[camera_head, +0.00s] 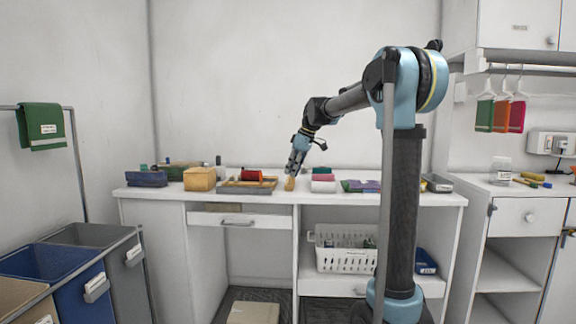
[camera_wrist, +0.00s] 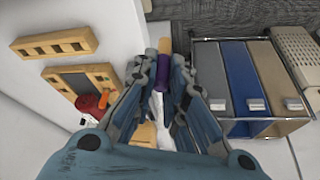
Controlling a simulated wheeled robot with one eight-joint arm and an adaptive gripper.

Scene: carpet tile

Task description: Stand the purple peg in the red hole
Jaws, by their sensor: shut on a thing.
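My gripper (camera_wrist: 163,82) is shut on the purple peg (camera_wrist: 162,72), which shows between the fingers in the wrist view. A light wooden piece (camera_wrist: 165,45) lines up with the peg's far end; I cannot tell whether it is part of it. In the head view my gripper (camera_head: 292,172) is low over the counter, with a tan piece (camera_head: 289,184) at its tips. Two wooden blocks with dark holes, one narrow (camera_wrist: 55,43) and one wider (camera_wrist: 82,77), are left of the gripper in the wrist view. No red marking on a hole can be made out.
A red cylinder (camera_head: 251,175) lies by the wooden pieces on the counter (camera_head: 220,195). Bins (camera_head: 75,275) stand at the left and a white basket (camera_head: 345,258) is below.

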